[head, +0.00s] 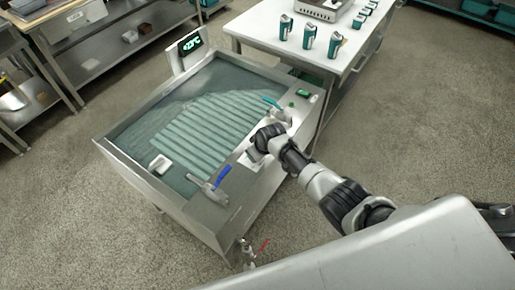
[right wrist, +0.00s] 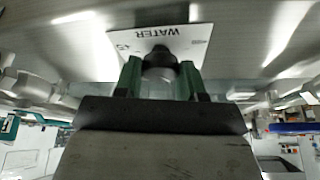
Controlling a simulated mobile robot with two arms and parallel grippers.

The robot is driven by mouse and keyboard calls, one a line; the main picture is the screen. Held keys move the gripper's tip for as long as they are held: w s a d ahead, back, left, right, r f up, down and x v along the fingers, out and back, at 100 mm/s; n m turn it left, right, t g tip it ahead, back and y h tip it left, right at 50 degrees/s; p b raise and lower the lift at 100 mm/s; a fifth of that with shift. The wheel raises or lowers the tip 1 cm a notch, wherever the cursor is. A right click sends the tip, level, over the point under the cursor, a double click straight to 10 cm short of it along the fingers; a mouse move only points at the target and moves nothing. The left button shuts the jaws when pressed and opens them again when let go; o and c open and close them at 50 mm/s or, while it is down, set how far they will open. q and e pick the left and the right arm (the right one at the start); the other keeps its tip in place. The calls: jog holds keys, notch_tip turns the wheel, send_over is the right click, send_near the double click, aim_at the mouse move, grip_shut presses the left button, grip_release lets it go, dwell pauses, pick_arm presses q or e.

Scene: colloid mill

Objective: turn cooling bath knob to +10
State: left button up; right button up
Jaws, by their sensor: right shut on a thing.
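The cooling bath (head: 125,160) is a steel tank of water with a ribbed area under the surface. A green-lit display (head: 190,42) at its far corner seems to read +23°C. My right gripper (head: 256,153) reaches down to the bath's right ledge. In the right wrist view its two green fingers (right wrist: 159,78) are shut on the knob (right wrist: 160,58), a dark and grey round piece. Behind the knob is a white plate (right wrist: 185,38) with WATER printed upside down. In the head view the knob is mostly hidden by the gripper. My left gripper is not in view.
A white floating block (head: 160,164) is in the near corner. A white table (head: 262,25) with several teal containers stands behind. Open floor lies right.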

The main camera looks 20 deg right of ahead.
jog(key=m+h+p, duration=0.1)
jog(key=m, duration=0.1)
jog(key=shift+a+r+m, duration=0.1)
jog(key=shift+r+m, duration=0.05)
jog(key=shift+m, duration=0.25)
jog(key=m+h, duration=0.1)
jog(key=m, duration=0.1)
jog(key=shift+a+m+p, duration=0.1)
jog(key=shift+m+p, duration=0.2)
jog(key=shift+m, duration=0.1)
jog(key=m+h, duration=0.1)
jog(key=m, duration=0.1)
jog(key=shift+m, duration=0.3)
jog(key=shift+w+m+h+b, duration=0.1)
jog(key=shift+m+h+b, duration=0.7)
jog(key=shift+m, duration=1.1)
jog(key=shift+g, duration=0.3)
jog(key=o, duration=0.9)
